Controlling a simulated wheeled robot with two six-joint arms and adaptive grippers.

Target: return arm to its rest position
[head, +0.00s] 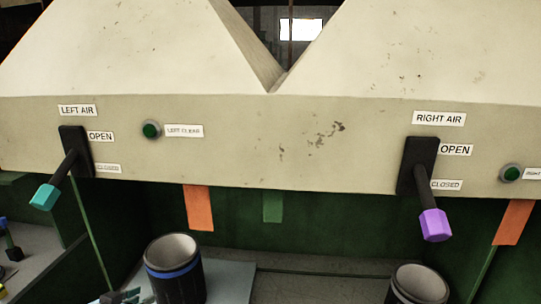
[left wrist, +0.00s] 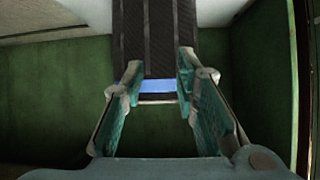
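My left gripper (head: 122,298) shows only in part at the bottom of the head view, just left of a black sleeve with a blue band (head: 176,285). In the left wrist view, its two teal-padded fingers (left wrist: 160,72) stand apart with a clear gap between them. In the head view the sleeve stands upright. My right gripper is not in view.
A beige hood spans the scene, with a teal-knobbed left air lever (head: 45,196) and a purple-knobbed right air lever (head: 435,225) jutting out. Orange tags (head: 198,208) hang below its edge. Another dark sleeve (head: 420,284) stands at the lower right. Between the sleeves is free room.

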